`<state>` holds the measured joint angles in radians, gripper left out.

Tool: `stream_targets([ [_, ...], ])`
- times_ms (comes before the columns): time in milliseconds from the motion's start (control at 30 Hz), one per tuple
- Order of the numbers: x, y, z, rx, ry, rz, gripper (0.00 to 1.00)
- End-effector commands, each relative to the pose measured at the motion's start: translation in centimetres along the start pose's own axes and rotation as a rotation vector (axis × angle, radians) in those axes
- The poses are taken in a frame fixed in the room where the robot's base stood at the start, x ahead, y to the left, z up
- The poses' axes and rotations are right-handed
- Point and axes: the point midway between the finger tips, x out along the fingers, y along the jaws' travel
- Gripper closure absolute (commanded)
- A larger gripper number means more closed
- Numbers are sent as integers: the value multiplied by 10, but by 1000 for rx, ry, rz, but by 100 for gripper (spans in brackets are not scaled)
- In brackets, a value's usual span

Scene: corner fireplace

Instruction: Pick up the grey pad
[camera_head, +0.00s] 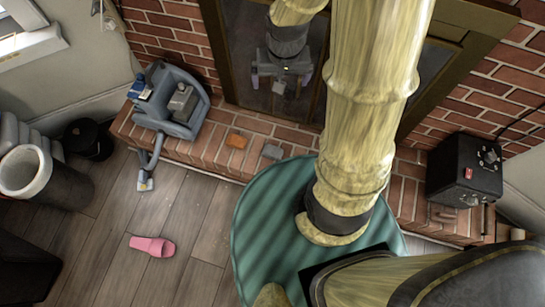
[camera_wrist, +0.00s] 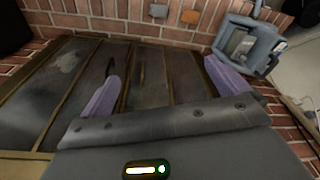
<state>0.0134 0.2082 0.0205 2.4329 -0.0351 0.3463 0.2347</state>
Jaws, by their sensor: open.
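The grey pad (camera_head: 272,152) is a small flat block lying on the brick hearth, right of an orange block (camera_head: 237,141). In the wrist view the pad (camera_wrist: 158,11) is at the top edge, beside the orange block (camera_wrist: 190,16). My gripper (camera_head: 282,80) is in front of the dark fireplace doors, apart from the pad. In the wrist view its two purple fingers (camera_wrist: 160,66) are spread wide with nothing between them.
A blue-grey caddy-like thing (camera_head: 170,98) stands on the hearth's left, also in the wrist view (camera_wrist: 245,45). A black box (camera_head: 464,170) stands at right. A pink slipper (camera_head: 152,246) lies on the floor. A round teal ribbed surface (camera_head: 262,220) is below my arm.

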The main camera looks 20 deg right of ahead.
Motion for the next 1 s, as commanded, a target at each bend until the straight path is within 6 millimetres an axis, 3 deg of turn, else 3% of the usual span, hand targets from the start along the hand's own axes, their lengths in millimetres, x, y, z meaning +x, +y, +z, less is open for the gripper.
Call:
stream_targets([
  [33,27,0,1,12,-7,1,0],
  [1000,309,-6,-3,286,-107,35,0],
])
